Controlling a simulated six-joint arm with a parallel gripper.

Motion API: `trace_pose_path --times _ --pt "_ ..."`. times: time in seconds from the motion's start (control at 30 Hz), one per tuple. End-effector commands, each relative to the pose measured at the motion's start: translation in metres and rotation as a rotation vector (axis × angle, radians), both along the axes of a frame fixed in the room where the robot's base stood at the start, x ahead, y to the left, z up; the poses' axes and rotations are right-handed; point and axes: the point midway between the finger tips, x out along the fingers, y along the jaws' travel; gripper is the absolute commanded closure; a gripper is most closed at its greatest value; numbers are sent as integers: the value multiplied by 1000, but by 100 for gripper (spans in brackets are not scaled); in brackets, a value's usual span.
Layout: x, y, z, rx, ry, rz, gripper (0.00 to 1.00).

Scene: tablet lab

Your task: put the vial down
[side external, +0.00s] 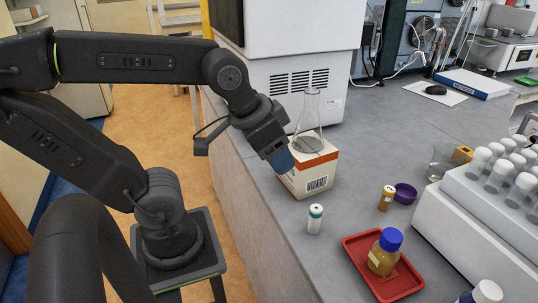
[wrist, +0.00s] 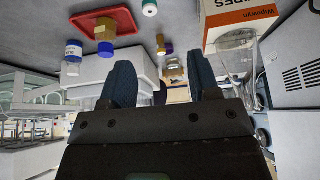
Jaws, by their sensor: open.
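My gripper (side external: 281,160) is at the near left side of the orange and white box, above the bench edge. In the wrist view its two blue fingers (wrist: 161,82) stand apart with nothing between them. A white vial with a green band (side external: 314,219) stands upright on the bench, in front of the box; it also shows at the top of the wrist view (wrist: 149,8). A small amber vial with a gold label (side external: 386,199) stands further right and shows in the wrist view (wrist: 160,46). I cannot tell which vial the task means.
The box (side external: 319,179) carries a glass flask (side external: 308,130). A purple bowl (side external: 405,194) stands beside the amber vial. A red tray (side external: 359,262) holds a blue-capped bottle (side external: 384,252). A white rack (side external: 470,215) of capped tubes stands at right. Bench around the green-banded vial is clear.

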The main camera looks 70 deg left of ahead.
Motion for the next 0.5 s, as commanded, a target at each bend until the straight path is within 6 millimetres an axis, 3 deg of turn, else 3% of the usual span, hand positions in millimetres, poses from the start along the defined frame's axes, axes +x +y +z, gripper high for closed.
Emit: trace_pose_path --times 0.13,0.5 --pt "-11 1 -7 -2 -23 9 39" --pt "-11 1 -7 -3 -22 8 39"
